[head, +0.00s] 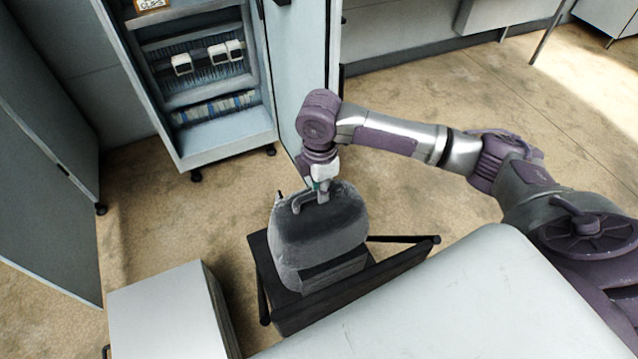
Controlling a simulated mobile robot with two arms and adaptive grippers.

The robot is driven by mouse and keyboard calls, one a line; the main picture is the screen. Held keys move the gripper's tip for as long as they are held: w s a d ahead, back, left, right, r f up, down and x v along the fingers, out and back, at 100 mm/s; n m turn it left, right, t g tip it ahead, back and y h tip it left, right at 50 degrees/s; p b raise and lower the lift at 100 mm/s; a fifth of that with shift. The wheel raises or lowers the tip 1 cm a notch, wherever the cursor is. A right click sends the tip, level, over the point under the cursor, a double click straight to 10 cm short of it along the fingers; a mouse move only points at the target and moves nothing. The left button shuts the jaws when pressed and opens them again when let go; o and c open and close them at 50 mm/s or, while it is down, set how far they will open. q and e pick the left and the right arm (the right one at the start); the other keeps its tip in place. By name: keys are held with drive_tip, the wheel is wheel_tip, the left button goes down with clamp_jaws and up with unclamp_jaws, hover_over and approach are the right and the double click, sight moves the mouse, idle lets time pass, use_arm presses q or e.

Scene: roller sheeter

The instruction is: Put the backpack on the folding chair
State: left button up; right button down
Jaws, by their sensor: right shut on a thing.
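A grey backpack (318,242) stands upright on the seat of a black folding chair (350,291), below the middle of the head view. The chair's seat edge shows around the backpack's lower part, and its legs are partly hidden. My right gripper (318,197) comes down from above and is shut on the top of the backpack. Whether the backpack's full weight rests on the seat is hard to tell. My left gripper is out of view.
A white tabletop (470,310) lies close in front of the chair. A pale cabinet (165,312) stands at the lower left. An open shelf unit on casters (225,140) stands behind. Brown floor (420,205) is clear to the right.

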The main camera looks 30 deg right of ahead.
drive_tip(key=shift+w+f, duration=0.15)
drive_tip(key=shift+f, duration=2.2)
drive_tip(key=c, duration=1.1)
unclamp_jaws()
drive_tip(key=shift+s+f, duration=0.15)
drive_tip(key=shift+s, duration=0.05)
wheel_tip(320, 180, up, 12)
drive_tip(key=shift+w+r+b, duration=0.15)
drive_tip(key=shift+b, duration=0.3)
